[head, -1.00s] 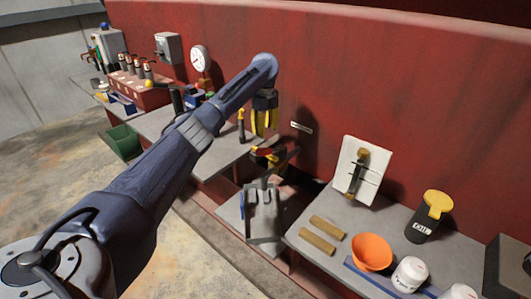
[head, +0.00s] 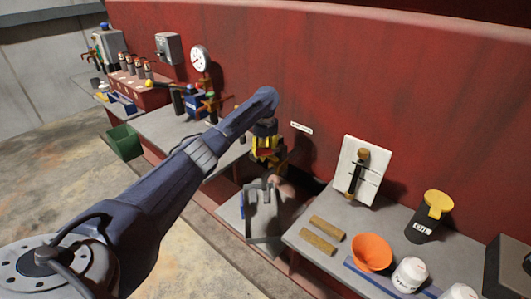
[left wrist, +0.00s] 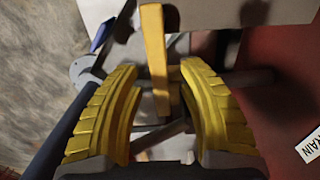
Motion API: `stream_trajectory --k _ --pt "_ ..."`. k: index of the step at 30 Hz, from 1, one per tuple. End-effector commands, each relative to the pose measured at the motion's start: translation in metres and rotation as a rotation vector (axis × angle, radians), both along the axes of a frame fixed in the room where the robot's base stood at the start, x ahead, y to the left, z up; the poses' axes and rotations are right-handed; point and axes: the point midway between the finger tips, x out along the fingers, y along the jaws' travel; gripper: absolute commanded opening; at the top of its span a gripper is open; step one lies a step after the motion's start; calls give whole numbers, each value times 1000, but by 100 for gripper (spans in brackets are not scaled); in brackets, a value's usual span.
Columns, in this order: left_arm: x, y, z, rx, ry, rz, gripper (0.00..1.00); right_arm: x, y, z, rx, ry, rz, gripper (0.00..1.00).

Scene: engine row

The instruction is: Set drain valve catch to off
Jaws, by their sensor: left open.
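My left gripper (head: 266,160) is open at the drain valve, in front of the red wall. In the left wrist view its yellow fingers (left wrist: 160,88) stand on either side of an orange-yellow lever (left wrist: 154,45), which looks like the valve catch. Gaps show between lever and fingers, so it is not gripped. A dark pipe (left wrist: 252,77) runs crosswise by the fingertips. A wall label ending in "RAIN" (left wrist: 310,145) is at the right; it is the small white plate (head: 301,127) in the head view. The gripper hides most of the valve in the head view. My right gripper is not in view.
A grey stand (head: 262,212) is on the low shelf below the gripper. The right bench holds an orange funnel (head: 371,252), a dark can with a yellow top (head: 425,222) and a white panel (head: 348,176). A gauge (head: 200,59) is on the wall at left.

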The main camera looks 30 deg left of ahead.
Motion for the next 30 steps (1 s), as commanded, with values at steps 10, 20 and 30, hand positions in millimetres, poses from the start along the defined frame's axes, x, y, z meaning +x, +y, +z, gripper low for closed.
stream_trajectory --k 10,20,30 --pt "0 0 0 0 0 0 28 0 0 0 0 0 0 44" --pt "0 0 0 0 0 0 0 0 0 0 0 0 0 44" --pt "2 -4 0 -1 1 -13 0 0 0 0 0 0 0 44"
